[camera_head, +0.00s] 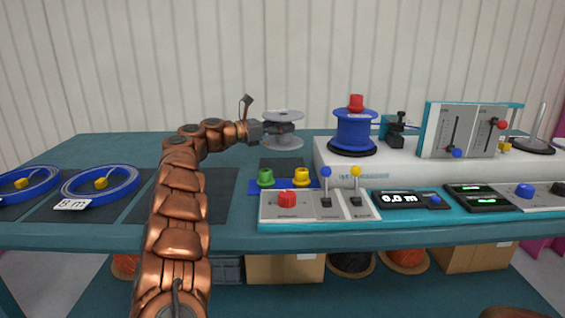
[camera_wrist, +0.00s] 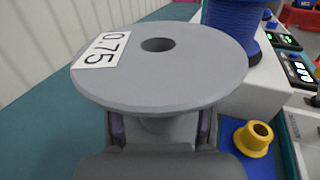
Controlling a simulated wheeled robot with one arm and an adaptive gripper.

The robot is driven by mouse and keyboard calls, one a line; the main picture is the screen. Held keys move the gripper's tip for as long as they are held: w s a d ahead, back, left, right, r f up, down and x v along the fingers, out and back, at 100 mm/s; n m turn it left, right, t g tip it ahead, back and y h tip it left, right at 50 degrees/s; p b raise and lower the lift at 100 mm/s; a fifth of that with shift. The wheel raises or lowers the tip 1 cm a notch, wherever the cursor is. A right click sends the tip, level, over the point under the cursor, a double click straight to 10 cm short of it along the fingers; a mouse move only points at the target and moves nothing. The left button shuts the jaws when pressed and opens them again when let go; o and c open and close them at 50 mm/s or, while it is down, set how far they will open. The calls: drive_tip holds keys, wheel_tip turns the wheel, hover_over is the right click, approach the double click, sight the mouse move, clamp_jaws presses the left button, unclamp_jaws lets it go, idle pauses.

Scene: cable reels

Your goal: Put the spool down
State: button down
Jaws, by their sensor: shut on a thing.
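A grey spool (camera_head: 283,141) with two flanges and a bare core is held over the back middle of the teal table. It also shows in the wrist view, where its top flange (camera_wrist: 190,75) has a centre hole and a white label reading "0.75" (camera_wrist: 101,50). My gripper (camera_head: 268,131) reaches in from the left and is shut on the spool's core. In the wrist view my gripper's fingers (camera_wrist: 160,135) flank the core under the top flange. The spool looks upright and appears to be above the table top, but the exact gap below it cannot be told.
A blue cable reel (camera_head: 355,130) with a red knob stands on a white raised bench (camera_head: 400,170) at right. Green (camera_head: 265,178) and yellow (camera_head: 301,177) pegs and a control panel (camera_head: 310,206) are in front. Blue cable coils (camera_head: 100,184) lie left. A dark square mat (camera_head: 282,167) lies below the spool.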

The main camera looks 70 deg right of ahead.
drive_tip(key=shift+f+b, duration=0.85)
drive_tip(key=shift+f, duration=3.1)
drive_tip(key=shift+f, duration=0.2)
drive_tip(key=shift+c, duration=1.8)
unclamp_jaws()
drive_tip(key=shift+r, duration=0.1)
drive_tip(key=shift+r, duration=0.1)
drive_tip(key=p+v, duration=0.1)
drive_tip(key=v, duration=1.1)
